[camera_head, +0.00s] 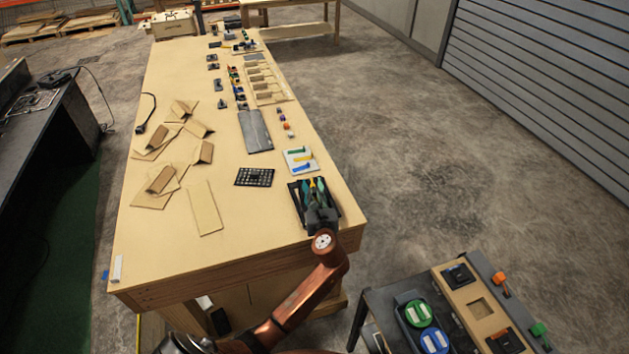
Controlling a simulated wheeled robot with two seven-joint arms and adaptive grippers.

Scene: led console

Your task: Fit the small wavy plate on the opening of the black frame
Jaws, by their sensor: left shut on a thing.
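My left gripper (318,206) is over a black tray (295,193) at the near right corner of the long wooden table. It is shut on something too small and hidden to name. Green and yellow tool-like shapes (313,186) show in the tray around the fingertips. I cannot make out the small wavy plate. Black square frames sit on the console at the bottom right, one at the upper end (458,275) and one at the lower end (506,342). I cannot tell which is the task's frame. My right gripper is out of view.
A square recess (480,308) lies between the console's black frames, beside green (418,313) and blue (434,341) round parts. A black perforated plate (254,177), a white board (299,160) and cardboard pieces (206,208) lie on the table (262,225). Open floor separates table and console.

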